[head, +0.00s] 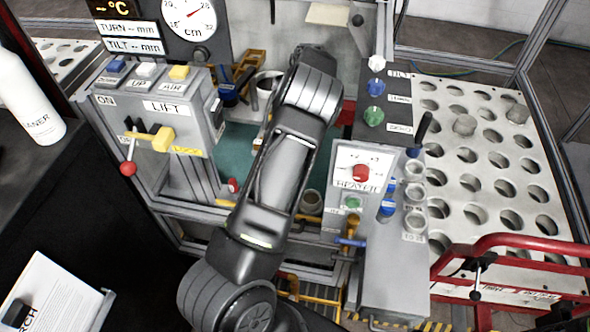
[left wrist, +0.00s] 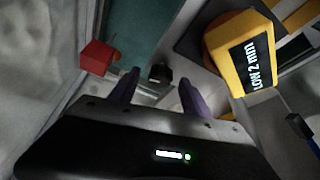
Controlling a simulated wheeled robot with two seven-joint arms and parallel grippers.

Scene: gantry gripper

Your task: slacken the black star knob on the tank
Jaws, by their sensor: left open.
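In the left wrist view, a small black knob (left wrist: 160,73) shows just beyond and between the fingertips of my left gripper (left wrist: 158,85). Its star shape is too small and dark to make out. The two dark fingers are apart, with nothing visibly held between them. In the head view my arm reaches up over the middle of the station and hides its own gripper and the knob. I cannot tell which surface is the tank's. My right gripper is not in view.
In the left wrist view a red block (left wrist: 96,57) is left of the fingers and a yellow "LOW 2 mm" block (left wrist: 240,50) right. In the head view, the lift box (head: 165,105) stands left of my arm and the red-dial panel (head: 360,172) right.

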